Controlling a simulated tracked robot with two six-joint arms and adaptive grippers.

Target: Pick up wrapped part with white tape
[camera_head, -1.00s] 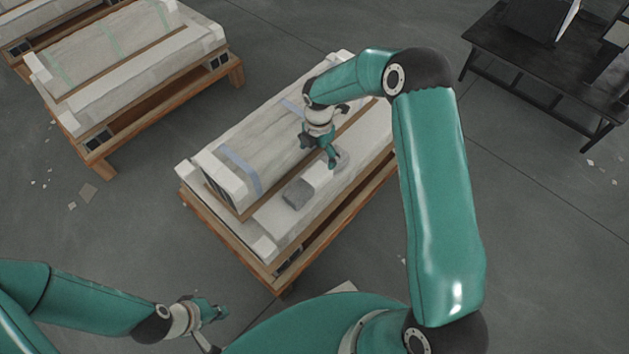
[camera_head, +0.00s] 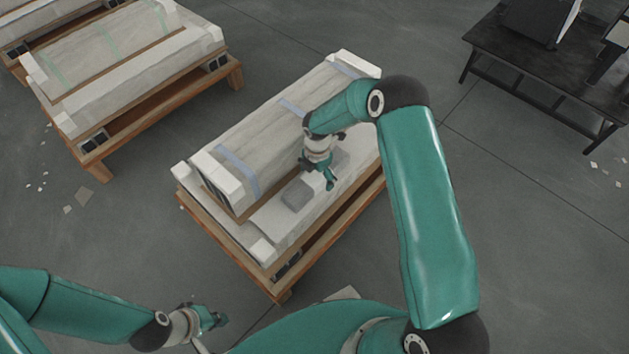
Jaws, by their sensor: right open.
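Two small grey wrapped parts lie on the pale wrapped column on the near side of the middle pallet. One grey part (camera_head: 297,195) lies just left of my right gripper (camera_head: 328,180). The other grey part (camera_head: 341,158) lies just behind and to the right of it, partly hidden by the gripper and wrist. I cannot make out white tape on either part. My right gripper is open and empty, pointing down over the column between the two parts. My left gripper (camera_head: 217,319) is low in the picture, over the floor, away from the pallet; its fingers are too small to read.
The wooden pallet (camera_head: 240,250) bears a taller wrapped column (camera_head: 270,130) with blue bands behind the parts. Another loaded pallet (camera_head: 125,125) stands at upper left. A dark table (camera_head: 520,65) stands at upper right. Floor between them is mostly clear, with scraps.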

